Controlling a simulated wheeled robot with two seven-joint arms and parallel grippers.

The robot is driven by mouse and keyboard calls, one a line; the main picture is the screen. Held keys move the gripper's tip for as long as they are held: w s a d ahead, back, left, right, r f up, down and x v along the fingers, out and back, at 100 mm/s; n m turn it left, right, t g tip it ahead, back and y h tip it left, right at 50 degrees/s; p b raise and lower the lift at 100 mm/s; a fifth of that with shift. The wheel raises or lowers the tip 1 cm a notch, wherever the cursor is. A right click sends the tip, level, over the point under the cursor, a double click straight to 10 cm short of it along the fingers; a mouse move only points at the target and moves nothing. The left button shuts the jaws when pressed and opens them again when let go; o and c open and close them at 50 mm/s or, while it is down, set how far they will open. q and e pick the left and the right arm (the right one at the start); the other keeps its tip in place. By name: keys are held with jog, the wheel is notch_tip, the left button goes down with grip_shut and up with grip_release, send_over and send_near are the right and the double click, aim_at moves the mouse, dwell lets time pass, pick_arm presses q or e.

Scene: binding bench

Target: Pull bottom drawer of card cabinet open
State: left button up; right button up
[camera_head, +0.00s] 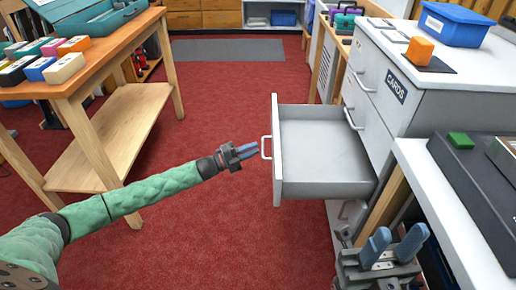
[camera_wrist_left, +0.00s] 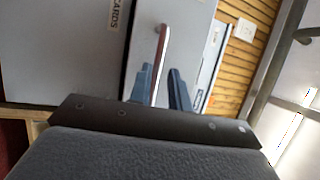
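The grey card cabinet (camera_head: 432,108) stands at the right with a CARDS label on its side. Its lowest visible drawer (camera_head: 323,180) is pulled far out and looks empty. Two drawers above it are closed. The open drawer's pale handle (camera_head: 264,148) faces left. My left gripper (camera_head: 256,151) is just left of this handle, its fingers a little apart. In the left wrist view a thin upright bar (camera_wrist_left: 162,48), probably the handle, shows between the open blue fingers (camera_wrist_left: 162,88); I cannot tell whether they touch it. My right gripper (camera_head: 394,243) is open and empty at the lower right.
A wooden table (camera_head: 98,71) with several coloured blocks stands at the left. A white bench (camera_head: 432,205) with a dark case (camera_head: 478,185) is at the right. A blue bin (camera_head: 455,24) and an orange block (camera_head: 420,50) sit on the cabinet. Red carpet in the middle is clear.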

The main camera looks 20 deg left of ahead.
pick_arm(q)
jog(key=shift+x, duration=1.5)
grip_shut()
jog(key=a, duration=0.2)
jog(key=s+a, duration=0.1)
jog(key=a, duration=0.1)
jog(key=shift+s+a+r, duration=0.1)
jog(key=shift+a, duration=0.05)
grip_release()
jog(key=shift+r, duration=0.1)
jog(key=shift+s+f, duration=0.1)
jog(key=shift+f, duration=0.1)
